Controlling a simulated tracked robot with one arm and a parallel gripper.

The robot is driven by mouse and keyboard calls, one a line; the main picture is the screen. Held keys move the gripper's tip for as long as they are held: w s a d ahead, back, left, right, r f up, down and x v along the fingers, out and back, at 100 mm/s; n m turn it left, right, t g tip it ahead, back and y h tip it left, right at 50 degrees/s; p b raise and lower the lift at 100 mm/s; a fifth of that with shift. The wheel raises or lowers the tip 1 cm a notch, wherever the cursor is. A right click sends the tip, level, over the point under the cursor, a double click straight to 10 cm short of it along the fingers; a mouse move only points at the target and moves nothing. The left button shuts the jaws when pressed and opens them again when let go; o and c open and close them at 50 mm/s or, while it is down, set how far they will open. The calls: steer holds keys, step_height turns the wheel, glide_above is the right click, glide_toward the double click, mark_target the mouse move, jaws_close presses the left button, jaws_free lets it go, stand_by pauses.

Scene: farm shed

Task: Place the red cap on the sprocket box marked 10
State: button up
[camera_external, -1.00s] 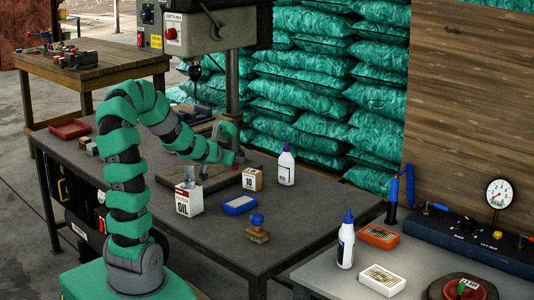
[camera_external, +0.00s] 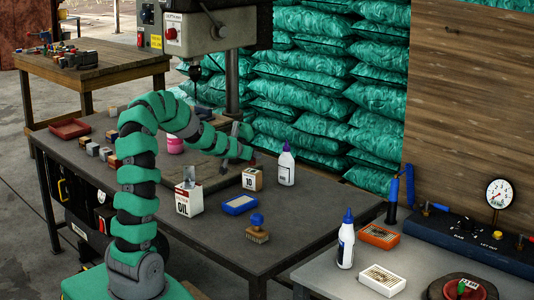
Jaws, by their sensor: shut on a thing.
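The sprocket box marked 10 (camera_external: 249,183) is a small white and brown box standing upright on the dark workbench. My gripper (camera_external: 246,152) is just above it, pointing down toward its top. The gripper is shut on the red cap (camera_external: 252,160), of which only a small red patch shows between the jaws. The cap is mostly hidden by the fingers. I cannot tell whether it touches the box.
A white bottle (camera_external: 286,167) stands close on the box's right. A white and red oil carton (camera_external: 189,198), a blue case (camera_external: 239,205) and a blue-knobbed brush (camera_external: 257,230) are nearer. A pink tub (camera_external: 175,145) and several small blocks (camera_external: 92,149) lie left.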

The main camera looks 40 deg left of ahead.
steer(key=shift+f+b, duration=0.3)
steer(key=shift+f, duration=0.85)
steer(key=shift+f, duration=0.1)
steer(key=o, duration=1)
steer(key=shift+c, duration=0.2)
steer(key=shift+s+r, duration=0.15)
steer(key=shift+r, duration=0.05)
steer(key=p+v, duration=0.2)
steer(key=v, duration=0.9)
steer(key=shift+s, duration=0.35)
steer(key=shift+r, duration=0.1)
